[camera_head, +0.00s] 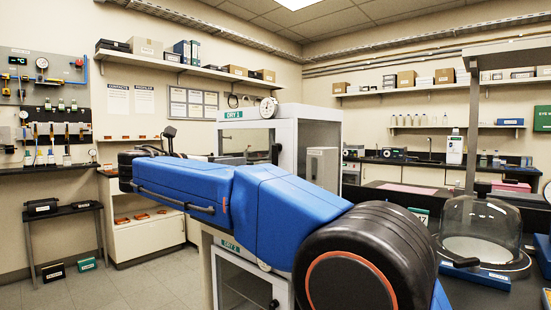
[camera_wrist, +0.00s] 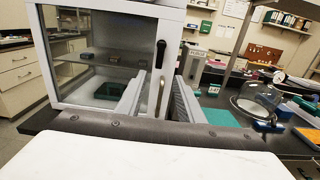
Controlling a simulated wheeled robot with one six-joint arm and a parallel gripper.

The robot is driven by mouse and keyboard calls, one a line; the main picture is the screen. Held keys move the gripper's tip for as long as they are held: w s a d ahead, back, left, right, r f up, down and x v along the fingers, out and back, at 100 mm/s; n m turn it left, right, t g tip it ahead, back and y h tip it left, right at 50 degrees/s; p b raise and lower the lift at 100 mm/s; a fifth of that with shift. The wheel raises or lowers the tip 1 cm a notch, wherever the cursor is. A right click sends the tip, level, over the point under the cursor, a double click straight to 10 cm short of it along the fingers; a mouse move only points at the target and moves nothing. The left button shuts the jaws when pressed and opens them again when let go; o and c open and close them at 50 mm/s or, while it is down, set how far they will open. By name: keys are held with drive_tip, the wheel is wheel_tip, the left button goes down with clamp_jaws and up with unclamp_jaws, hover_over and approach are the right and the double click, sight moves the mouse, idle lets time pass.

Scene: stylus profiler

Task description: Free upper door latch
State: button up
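The upper dry cabinet (camera_head: 308,112) is a pale box with a glass door, partly behind my blue arm in the head view. In the wrist view its door frame (camera_wrist: 103,15) and glass fill the left half, and the door looks closed. A black door handle (camera_wrist: 160,53) stands upright on the frame's right side. Below it is a slim metallic upright piece, apparently the latch (camera_wrist: 160,92). My gripper (camera_wrist: 157,98) is open, its two pale fingers on either side of this piece. Contact cannot be told. The gripper cannot be made out in the head view.
A lower cabinet (camera_head: 238,262) with its own glass door stands beneath. Inside the upper cabinet is a shelf with small items and a dark green tray (camera_wrist: 112,90). A glass bell jar (camera_head: 480,225) stands on the right bench. Open floor (camera_head: 140,285) lies at left.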

sight(273, 157)
drive_tip(key=x, duration=1.7)
drive_tip(key=shift+w+d, duration=0.15)
drive_tip(key=shift+c, duration=0.6)
clamp_jaws()
